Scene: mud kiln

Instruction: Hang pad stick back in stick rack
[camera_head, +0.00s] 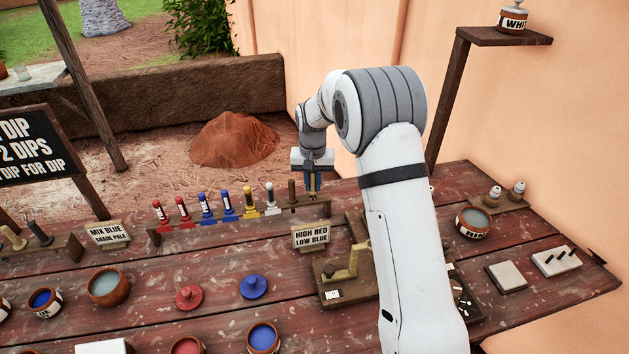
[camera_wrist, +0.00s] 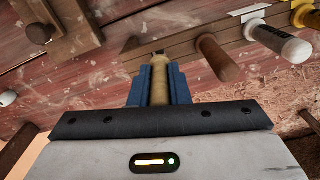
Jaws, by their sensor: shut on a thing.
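My gripper (camera_head: 312,188) is above the right end of the stick rack (camera_head: 160,236), with its blue fingers pointing down. In the wrist view my gripper (camera_wrist: 158,82) is shut on a tan wooden stick, taken as the pad stick (camera_wrist: 159,90). The stick's far end meets the end of the rack (camera_wrist: 150,55) in this view; I cannot tell if it is seated in a slot. The rack holds red, blue, yellow and white-handled sticks and a brown stick (camera_head: 292,190), which is beside my gripper. The pad itself is hidden.
A "HIGH RED LOW BLUE" sign (camera_head: 311,235) stands in front of the rack's right end. A wooden stand with a brass lever (camera_head: 350,268) is nearer. Red (camera_head: 189,297) and blue (camera_head: 254,286) lids and several bowls lie on the table. A shelf post (camera_head: 447,105) rises behind my arm.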

